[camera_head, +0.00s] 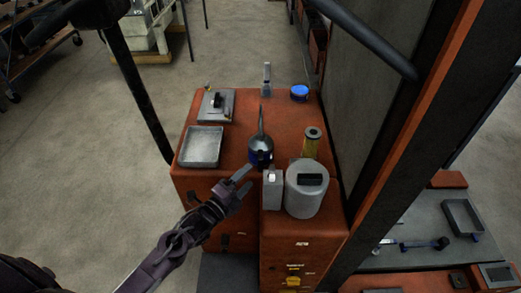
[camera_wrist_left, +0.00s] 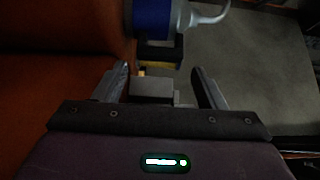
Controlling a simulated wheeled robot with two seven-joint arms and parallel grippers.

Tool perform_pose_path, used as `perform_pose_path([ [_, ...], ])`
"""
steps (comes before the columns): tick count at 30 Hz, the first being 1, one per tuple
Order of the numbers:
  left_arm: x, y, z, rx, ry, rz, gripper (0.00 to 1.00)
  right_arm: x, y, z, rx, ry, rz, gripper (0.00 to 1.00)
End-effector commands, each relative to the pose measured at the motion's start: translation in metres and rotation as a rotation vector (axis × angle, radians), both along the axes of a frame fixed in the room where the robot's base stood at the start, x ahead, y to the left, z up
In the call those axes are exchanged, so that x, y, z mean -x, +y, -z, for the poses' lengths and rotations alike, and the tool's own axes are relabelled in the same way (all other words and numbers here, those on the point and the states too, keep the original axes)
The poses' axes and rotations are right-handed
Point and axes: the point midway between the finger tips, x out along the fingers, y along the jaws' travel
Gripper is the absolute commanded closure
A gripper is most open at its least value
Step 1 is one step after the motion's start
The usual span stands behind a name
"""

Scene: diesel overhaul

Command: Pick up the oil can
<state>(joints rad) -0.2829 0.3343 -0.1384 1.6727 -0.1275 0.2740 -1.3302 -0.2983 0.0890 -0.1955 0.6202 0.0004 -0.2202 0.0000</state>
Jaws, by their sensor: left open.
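The oil can (camera_head: 261,152) stands upright on the orange cabinet top (camera_head: 240,128), near its front edge. It has a dark shiny dome, a blue lower body and a long thin spout pointing away. My left gripper (camera_head: 245,182) is open and empty just in front of the can, a little left and apart from it. In the left wrist view the open fingers (camera_wrist_left: 161,74) point toward a blue and silver body (camera_wrist_left: 153,18) with a curved pale part, which looks like the oil can. It is cut off by the top edge. My right gripper is not in view.
A grey box (camera_head: 272,190) and a large grey canister (camera_head: 306,188) stand close to the right of the gripper. A yellow-brown cylinder (camera_head: 312,142) is behind them. A metal tray (camera_head: 201,147) lies left of the can. A dark post and panel rise at the right.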

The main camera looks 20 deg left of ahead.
Motion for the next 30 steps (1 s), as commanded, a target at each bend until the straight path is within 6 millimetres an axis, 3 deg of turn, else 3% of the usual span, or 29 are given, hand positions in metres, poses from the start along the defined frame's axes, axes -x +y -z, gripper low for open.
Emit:
perform_pose_path([
  [12, -0.051, -0.018, -0.003, 0.003, 0.002, -0.002, 0.35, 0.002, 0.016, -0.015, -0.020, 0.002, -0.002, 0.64],
  [21, -0.056, -0.020, -0.001, 0.003, 0.004, -0.001, 0.35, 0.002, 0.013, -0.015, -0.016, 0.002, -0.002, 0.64],
  [30, -0.056, -0.020, -0.001, 0.002, 0.005, -0.001, 0.72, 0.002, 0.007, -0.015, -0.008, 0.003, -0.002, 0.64],
])
